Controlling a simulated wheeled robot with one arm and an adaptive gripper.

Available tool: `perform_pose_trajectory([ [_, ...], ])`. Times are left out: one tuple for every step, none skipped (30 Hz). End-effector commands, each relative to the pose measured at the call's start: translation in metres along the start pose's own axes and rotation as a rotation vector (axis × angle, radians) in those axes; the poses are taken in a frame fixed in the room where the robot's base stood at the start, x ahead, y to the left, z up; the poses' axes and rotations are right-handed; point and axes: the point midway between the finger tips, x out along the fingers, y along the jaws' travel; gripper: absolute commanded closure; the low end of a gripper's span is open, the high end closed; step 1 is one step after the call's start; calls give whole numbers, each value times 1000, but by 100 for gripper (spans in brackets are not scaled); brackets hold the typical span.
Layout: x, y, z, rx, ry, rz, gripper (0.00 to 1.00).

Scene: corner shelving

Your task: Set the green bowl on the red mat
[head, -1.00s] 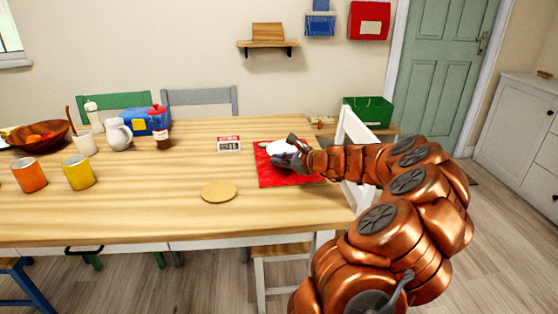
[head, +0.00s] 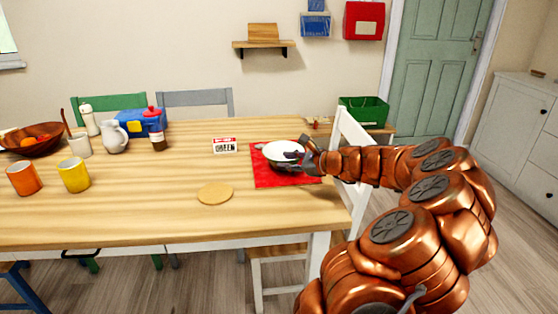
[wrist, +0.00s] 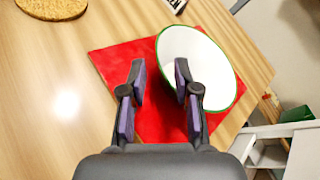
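The green bowl (head: 284,151), with a white inside and a green rim, sits on the red mat (head: 265,178) near the table's right end. The wrist view shows the bowl (wrist: 195,65) over the right part of the mat (wrist: 118,65), some of it hidden behind a finger. My gripper (head: 305,157) is at the bowl's right side in the head view. In the wrist view my gripper (wrist: 160,75) has its fingers apart with a clear gap. The right finger overlaps the bowl in the picture; I cannot tell whether it touches.
A round cork mat (head: 215,194) and a small sign (head: 224,146) lie left of the red mat. A white chair (head: 352,150) stands at the table's right end. Yellow (head: 74,174) and orange (head: 25,178) cups stand at the left. The table's front middle is clear.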

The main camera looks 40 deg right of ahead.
Motion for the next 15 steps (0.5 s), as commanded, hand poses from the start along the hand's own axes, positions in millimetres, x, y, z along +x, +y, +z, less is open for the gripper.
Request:
perform_pose_trajectory([
  [-10,-2,0,0,1,-3,69],
  [-15,-2,0,0,1,-3,69],
  [-21,-1,1,0,1,-2,69],
  [-26,-1,1,1,0,-2,69],
  [-30,-1,1,1,-1,-2,69],
  [-36,-1,1,0,-1,-1,69],
  [-40,-1,1,0,-1,-1,69],
  [-43,0,1,-1,-1,0,69],
  [-48,0,1,-1,-1,-1,69],
  [-51,-1,1,-1,-1,-1,69],
  [-54,-1,1,-1,-1,-1,69],
  [-57,0,1,-1,-1,-1,69],
  [-60,0,1,-1,-1,-1,69],
  [-62,0,1,-1,0,-1,69],
  [-63,0,1,-1,0,0,69],
])
